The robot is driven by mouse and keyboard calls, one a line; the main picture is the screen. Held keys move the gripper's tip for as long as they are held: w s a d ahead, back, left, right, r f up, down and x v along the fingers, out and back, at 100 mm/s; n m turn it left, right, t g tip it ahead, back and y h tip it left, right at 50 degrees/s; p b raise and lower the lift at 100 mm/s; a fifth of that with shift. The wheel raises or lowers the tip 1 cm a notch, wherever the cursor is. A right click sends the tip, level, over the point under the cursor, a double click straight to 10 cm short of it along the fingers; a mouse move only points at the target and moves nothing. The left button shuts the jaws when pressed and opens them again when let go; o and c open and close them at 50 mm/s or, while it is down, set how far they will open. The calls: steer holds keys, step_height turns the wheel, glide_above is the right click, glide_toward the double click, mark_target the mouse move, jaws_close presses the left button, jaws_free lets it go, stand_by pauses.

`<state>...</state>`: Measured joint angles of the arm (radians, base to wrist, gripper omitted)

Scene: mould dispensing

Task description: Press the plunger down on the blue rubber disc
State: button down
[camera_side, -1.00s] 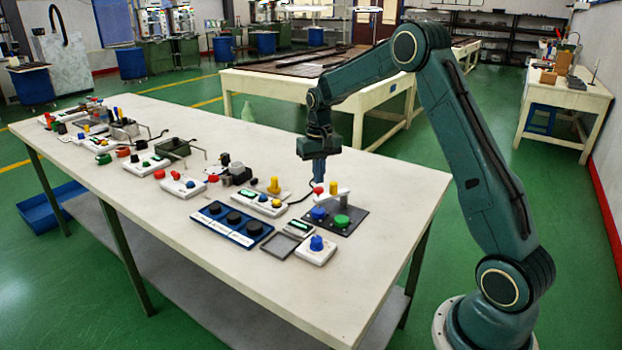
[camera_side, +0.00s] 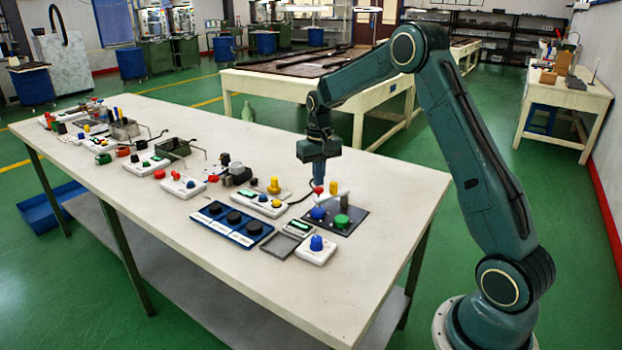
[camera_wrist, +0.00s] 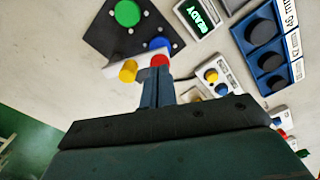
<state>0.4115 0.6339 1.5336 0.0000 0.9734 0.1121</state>
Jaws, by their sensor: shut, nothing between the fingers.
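A blue rubber disc (camera_side: 319,213) sits on a dark plate (camera_side: 346,231), left of a green disc (camera_side: 342,221). In the wrist view the blue disc (camera_wrist: 161,43) is partly hidden behind a white bar and a red knob. The red knob (camera_side: 318,190), which looks like the plunger top, stands above the blue disc; it also shows in the wrist view (camera_wrist: 160,61). My gripper (camera_side: 319,182) is shut and empty, pointing down just above the red knob. In the wrist view its fingertips (camera_wrist: 157,72) appear close to the knob; I cannot tell if they touch.
A yellow knob (camera_side: 333,188) stands close right of my fingers. A small READY display unit (camera_side: 299,227), a white box with a blue knob (camera_side: 316,249) and a blue panel with black knobs (camera_side: 231,223) lie nearby. The table's right side is clear.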

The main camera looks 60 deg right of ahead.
mark_target(319, 188)
steer(key=shift+f, duration=1)
stand_by(0.4)
steer(key=shift+r, duration=0.1)
step_height(319, 188, up, 11)
steer(key=shift+r, duration=0.2)
stand_by(1.6)
